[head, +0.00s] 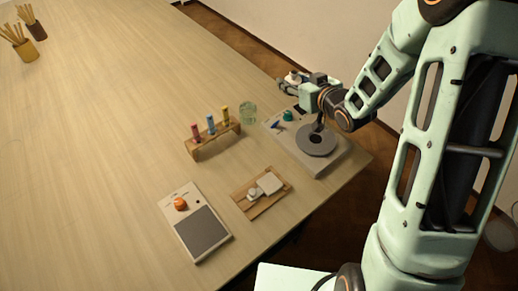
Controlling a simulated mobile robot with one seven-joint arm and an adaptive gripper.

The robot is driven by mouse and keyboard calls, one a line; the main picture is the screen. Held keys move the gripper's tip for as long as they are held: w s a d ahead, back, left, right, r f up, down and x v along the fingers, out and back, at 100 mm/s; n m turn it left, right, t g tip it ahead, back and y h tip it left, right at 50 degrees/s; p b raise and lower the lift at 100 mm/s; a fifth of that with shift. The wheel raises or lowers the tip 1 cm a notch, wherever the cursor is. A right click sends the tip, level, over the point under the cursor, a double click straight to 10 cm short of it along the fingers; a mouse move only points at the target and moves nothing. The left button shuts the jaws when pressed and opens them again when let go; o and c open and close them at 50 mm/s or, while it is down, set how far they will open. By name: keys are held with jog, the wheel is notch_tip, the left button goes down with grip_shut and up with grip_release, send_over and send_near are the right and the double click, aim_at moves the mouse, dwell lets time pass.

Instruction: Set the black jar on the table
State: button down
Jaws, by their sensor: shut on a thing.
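The pale wooden table (110,120) fills the left and middle of the head view. My gripper (286,88) is at the end of my pale green arm, above the table's far right edge. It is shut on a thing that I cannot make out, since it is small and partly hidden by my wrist. I cannot clearly pick out the black jar anywhere on the table.
Below my wrist stands a light device with a grey disc (329,146). The table's left side is mostly clear.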

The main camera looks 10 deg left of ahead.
jog(key=s+a+r+m+t+h+b, duration=0.2)
jog(key=s+a+r+m+h, duration=0.3)
jog(key=a, duration=0.4)
jog(key=s+d+f+m+h+b, duration=0.1)
jog(key=s+d+f+m+h, duration=0.15)
jog(key=s, duration=0.85)
jog(key=s+d+f+m+h, duration=0.2)
jog(key=s+f+h, duration=0.15)
jog(key=s, duration=0.65)
send_over(259, 148)
jog(key=f, duration=0.5)
jog(key=s+f, duration=0.1)
jog(key=f, duration=0.2)
jog(key=shift+d+b, duration=0.15)
jog(key=shift+b, duration=0.2)
jog(key=shift+w+f, duration=0.5)
jog(key=shift+f, duration=1.65)
jog(key=shift+f, duration=0.15)
